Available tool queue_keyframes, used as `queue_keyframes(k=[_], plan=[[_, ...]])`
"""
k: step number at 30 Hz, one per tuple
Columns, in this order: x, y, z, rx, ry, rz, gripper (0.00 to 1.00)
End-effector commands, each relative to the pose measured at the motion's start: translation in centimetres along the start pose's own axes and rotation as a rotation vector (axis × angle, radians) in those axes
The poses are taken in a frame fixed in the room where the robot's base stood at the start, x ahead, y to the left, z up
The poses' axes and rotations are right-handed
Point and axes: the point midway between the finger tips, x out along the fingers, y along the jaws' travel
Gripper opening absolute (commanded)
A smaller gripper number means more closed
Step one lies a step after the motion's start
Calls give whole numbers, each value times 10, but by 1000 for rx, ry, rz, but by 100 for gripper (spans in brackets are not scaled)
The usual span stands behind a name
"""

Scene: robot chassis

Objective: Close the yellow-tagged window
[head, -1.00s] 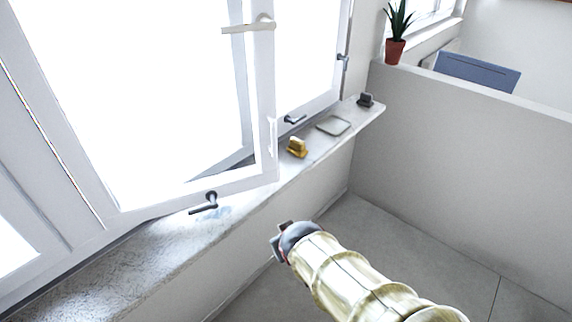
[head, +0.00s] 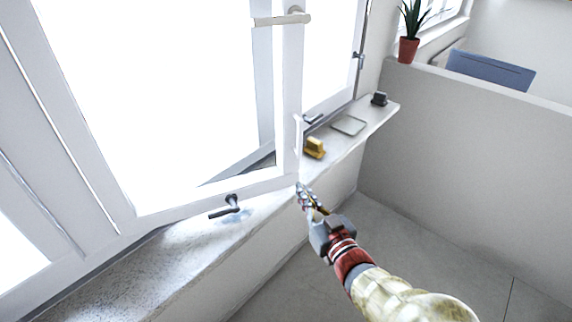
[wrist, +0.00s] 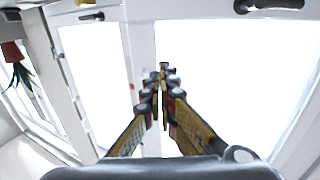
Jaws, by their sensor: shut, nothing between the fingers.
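A white-framed window sash (head: 290,110) stands swung open over the sill in the head view, with a pale lever handle (head: 284,18) on its free upright. I see no clear yellow tag on the sash. My gripper (head: 304,192) is shut and empty at the lower free corner of this sash. Whether it touches the frame, I cannot tell. In the wrist view my yellow-sided fingers (wrist: 164,75) meet at their tips, in front of a white frame upright (wrist: 141,45) between bright panes.
A yellow block (head: 314,148), a grey flat tile (head: 349,125) and a small dark object (head: 379,98) lie on the sill (head: 195,250). A dark handle (head: 232,203) is below the sash. A low wall (head: 450,150) bears a potted plant (head: 408,50). The floor is clear.

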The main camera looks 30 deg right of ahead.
Motion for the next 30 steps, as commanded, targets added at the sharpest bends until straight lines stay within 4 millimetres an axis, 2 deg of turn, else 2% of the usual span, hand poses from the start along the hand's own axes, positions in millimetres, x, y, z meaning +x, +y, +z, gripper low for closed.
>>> queue_keyframes(k=[12, 18, 24, 30], plan=[[78, -1, 4, 0, -2, -2, 0], [110, -1, 3, -2, -1, -2, 0], [127, 0, 2, -1, -2, 1, 0], [130, 0, 1, -1, -1, 1, 0]])
